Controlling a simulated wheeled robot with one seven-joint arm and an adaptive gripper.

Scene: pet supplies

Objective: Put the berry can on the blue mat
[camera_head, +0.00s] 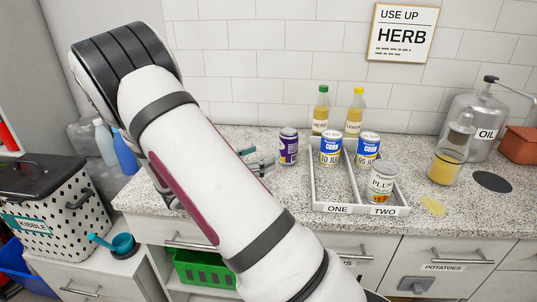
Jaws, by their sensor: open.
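A purple can (289,147), which looks like the berry can though its label is too small to read, stands upright on the speckled counter just left of the divided tray. My gripper (266,164) is open, its fingertips showing just left of the purple can with a small gap. The rest of my gripper is hidden behind my arm. I see no blue mat; my arm covers a large part of the counter's left side.
Two bottles (321,111) (355,112) stand behind. A glass (446,165) and oil canister (481,120) are right. Blue bottles (125,153) stand left.

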